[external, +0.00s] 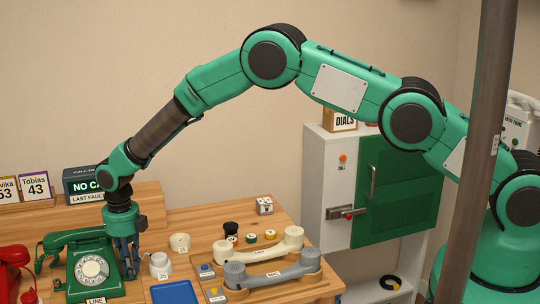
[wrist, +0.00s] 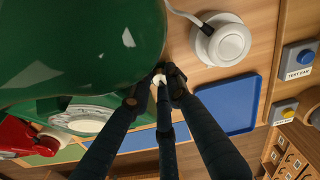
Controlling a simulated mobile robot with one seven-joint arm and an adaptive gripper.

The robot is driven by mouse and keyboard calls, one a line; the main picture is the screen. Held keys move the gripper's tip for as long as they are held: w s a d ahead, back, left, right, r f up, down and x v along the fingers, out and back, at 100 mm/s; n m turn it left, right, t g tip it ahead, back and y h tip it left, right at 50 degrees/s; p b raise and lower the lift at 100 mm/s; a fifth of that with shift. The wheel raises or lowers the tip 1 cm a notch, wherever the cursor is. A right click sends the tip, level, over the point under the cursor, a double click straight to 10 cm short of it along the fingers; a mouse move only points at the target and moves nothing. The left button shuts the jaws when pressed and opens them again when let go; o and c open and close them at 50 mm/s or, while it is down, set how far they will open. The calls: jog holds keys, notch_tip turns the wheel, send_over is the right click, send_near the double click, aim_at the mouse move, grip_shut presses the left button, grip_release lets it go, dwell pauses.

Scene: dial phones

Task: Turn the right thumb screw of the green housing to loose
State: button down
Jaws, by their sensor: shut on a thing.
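The green phone housing (external: 88,248) with a white dial stands at the left of the table, its handset on top. In the wrist view the green housing (wrist: 80,45) fills the upper left, glossy and close. My gripper (external: 132,274) points down at the right side of the housing. In the wrist view my gripper (wrist: 157,90) has its fingertips closed around a small pale knob, the right thumb screw (wrist: 159,79), beside the housing. The screw is mostly covered by the fingers, so its turn angle cannot be told. In the external view the screw is hidden.
A blue tray (external: 174,292) lies right of the gripper, with a white round piece (external: 160,265) behind it. A red phone (external: 14,268) stands left. Cream (external: 265,247) and grey (external: 270,272) handsets rest at the right. A dark sign box (external: 84,184) stands behind the green phone.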

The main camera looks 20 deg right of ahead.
jog(key=c, duration=1.6)
grip_release()
jog(key=shift+c, duration=0.2)
jog(key=shift+r, duration=0.2)
jog(key=shift+r, duration=3.85)
jog(key=shift+c, duration=1.4)
notch_tip(320, 180, up, 6)
jog(key=m+p, duration=0.3)
jog(key=p, duration=0.2)
jog(key=shift+f, duration=0.15)
